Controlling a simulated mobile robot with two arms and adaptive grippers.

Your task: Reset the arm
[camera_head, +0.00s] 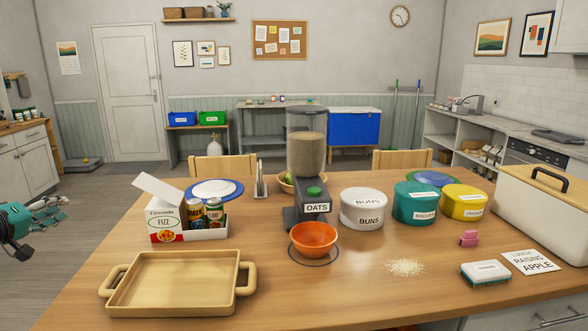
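My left gripper (52,209) is at the left edge of the head view, off the left side of the wooden table (342,277). Its teal and dark fingers point right, look spread apart and hold nothing that I can see. It touches nothing on the table. My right gripper is not in view.
A wooden tray (172,283) with handles lies at the table's front left, near a FIZZ box (163,222) with cans. An oats dispenser (305,165) stands behind an orange bowl (314,238). Tins, spilled oats (405,267), a brush (486,273) and a bread box (543,216) are farther right.

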